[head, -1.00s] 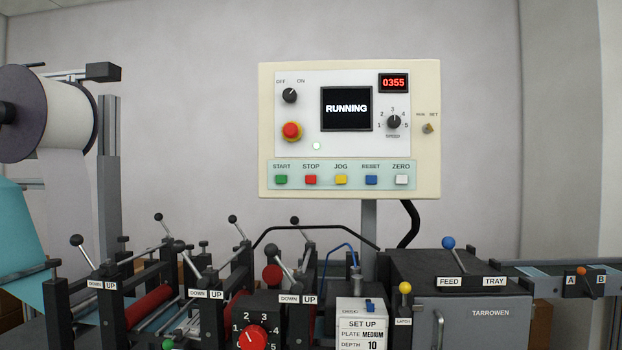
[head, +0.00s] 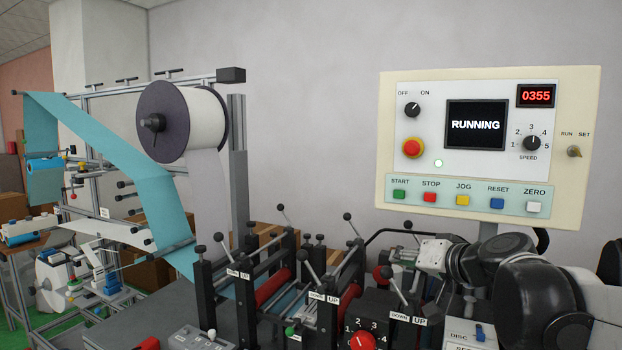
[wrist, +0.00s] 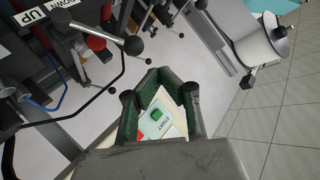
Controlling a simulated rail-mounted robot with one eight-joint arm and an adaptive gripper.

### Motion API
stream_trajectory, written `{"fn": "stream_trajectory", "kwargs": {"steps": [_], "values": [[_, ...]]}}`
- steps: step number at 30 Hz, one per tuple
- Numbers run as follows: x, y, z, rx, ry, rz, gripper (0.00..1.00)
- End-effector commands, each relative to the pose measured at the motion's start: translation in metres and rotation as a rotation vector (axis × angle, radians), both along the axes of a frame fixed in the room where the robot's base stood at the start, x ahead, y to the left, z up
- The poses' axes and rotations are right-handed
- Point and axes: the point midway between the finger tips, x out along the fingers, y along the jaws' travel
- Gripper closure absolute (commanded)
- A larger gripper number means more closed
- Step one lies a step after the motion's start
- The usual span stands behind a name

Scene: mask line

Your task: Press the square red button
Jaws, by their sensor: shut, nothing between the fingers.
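The square red button (head: 430,197) labelled STOP sits in the pale green strip of the cream control panel (head: 588,110), between the green START button (head: 399,194) and the yellow JOG button (head: 463,200). My gripper (wrist: 159,93) is shut and empty, with its dark, green-padded fingers in the wrist view. In the head view my arm reaches in from the lower right, below the panel. No contact with a button is visible.
A round red stop knob (head: 412,148) sits above the button row. The screen (head: 476,125) reads RUNNING. Levers with black balls (head: 347,216) and a red dial (head: 362,341) stand below and left of the panel. Open wall space lies left of the panel.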

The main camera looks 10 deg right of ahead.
Motion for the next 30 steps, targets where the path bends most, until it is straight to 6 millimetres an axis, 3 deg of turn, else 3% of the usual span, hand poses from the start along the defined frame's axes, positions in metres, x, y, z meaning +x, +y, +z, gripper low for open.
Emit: {"fn": "stream_trajectory", "kwargs": {"steps": [1,3,10,15,30], "values": [[0.009,-0.015,0.021,0.017,-0.028,-0.022,1.00],[0.019,-0.030,0.039,0.039,-0.065,-0.043,1.00],[0.039,-0.070,0.076,0.084,-0.152,-0.099,1.00],[0.043,-0.081,0.084,0.095,-0.174,-0.115,1.00],[0.048,-0.084,0.083,0.095,-0.175,-0.116,1.00]]}}
